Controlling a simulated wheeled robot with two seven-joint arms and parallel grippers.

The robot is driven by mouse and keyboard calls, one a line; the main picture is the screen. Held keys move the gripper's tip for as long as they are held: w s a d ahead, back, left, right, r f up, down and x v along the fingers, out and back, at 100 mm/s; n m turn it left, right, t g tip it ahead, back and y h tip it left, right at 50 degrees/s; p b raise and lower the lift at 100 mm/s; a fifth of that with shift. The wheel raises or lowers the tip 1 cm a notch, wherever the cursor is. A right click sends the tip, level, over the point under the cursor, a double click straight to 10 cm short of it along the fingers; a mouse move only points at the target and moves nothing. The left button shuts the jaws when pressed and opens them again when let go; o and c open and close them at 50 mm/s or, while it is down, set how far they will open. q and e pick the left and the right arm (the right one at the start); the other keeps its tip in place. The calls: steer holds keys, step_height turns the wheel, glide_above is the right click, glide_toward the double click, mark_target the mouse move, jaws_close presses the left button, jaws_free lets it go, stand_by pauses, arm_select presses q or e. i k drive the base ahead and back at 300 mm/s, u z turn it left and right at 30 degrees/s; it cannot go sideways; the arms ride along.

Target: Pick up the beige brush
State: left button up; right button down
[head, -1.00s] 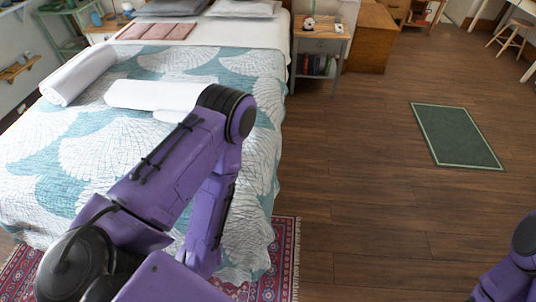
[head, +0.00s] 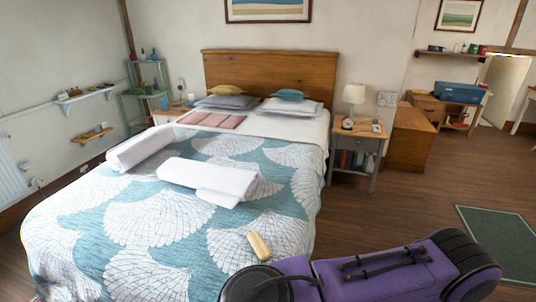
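A small beige, rounded oblong thing that looks like the beige brush (head: 259,246) lies on the near right part of the bed's patterned quilt (head: 160,215). The arm crosses the lower right of the view. Its gripper is out of frame, and my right gripper is out of frame too.
White rolled towels (head: 206,178) lie on the bed. A nightstand (head: 355,150) with a lamp (head: 354,97) and a wooden chest (head: 409,138) stand right of the bed. Wooden floor (head: 400,210) and a green rug (head: 500,238) lie further right.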

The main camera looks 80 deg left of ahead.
mark_target(259, 246)
steer(key=k, duration=1.1)
steer(key=u, duration=1.7)
steer(key=i, duration=0.05)
steer(key=z, duration=0.3)
